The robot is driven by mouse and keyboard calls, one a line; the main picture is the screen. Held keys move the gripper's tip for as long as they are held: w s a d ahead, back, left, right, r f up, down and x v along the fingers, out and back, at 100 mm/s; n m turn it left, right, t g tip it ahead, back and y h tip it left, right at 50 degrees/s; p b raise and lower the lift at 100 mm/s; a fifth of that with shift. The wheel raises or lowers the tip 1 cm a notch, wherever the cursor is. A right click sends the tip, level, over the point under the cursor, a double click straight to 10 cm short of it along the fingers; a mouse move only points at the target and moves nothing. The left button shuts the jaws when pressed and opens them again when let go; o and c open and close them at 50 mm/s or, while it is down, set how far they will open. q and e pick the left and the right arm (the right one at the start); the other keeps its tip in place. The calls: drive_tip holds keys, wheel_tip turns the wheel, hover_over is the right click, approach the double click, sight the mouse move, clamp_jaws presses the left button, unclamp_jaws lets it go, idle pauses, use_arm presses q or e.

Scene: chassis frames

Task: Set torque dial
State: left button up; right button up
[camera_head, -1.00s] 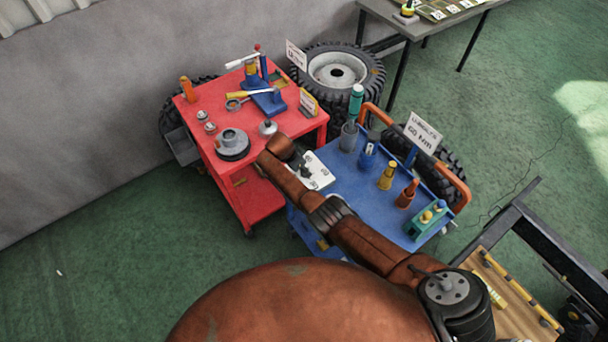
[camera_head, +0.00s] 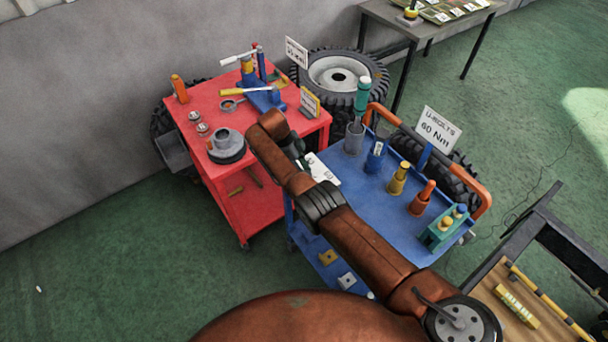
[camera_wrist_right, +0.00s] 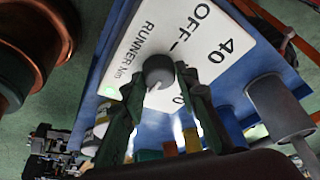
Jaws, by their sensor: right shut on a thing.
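The torque dial is a dark grey round knob (camera_wrist_right: 158,72) with a white pointer line, on a white plate (camera_wrist_right: 205,45) printed with "OFF", "40" and "RUNNER". In the wrist view the pointer line slants toward the lower left. My right gripper (camera_wrist_right: 160,85) has its dark green fingers on either side of the knob, shut on it. In the head view the plate (camera_head: 324,170) lies at the left end of the blue cart (camera_head: 345,205). My arm and gripper hide the knob there. A sign (camera_head: 437,129) reads "U-BOLTS 60 Nm". My left gripper is not in view.
The blue cart also holds a grey cup with a green-handled tool (camera_head: 361,95), a blue bottle (camera_head: 376,155), a yellow bottle (camera_head: 398,178), an orange bottle (camera_head: 422,198) and a green block (camera_head: 443,230). A red cart (camera_head: 205,105) with tools stands to the left.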

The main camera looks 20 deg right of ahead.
drive_tip(key=shift+m, duration=0.3)
drive_tip(key=shift+d, duration=0.1)
drive_tip(key=o, duration=1.1)
drive_tip(key=shift+o, duration=0.2)
drive_tip(key=v, duration=0.7)
drive_tip(key=shift+r, duration=0.2)
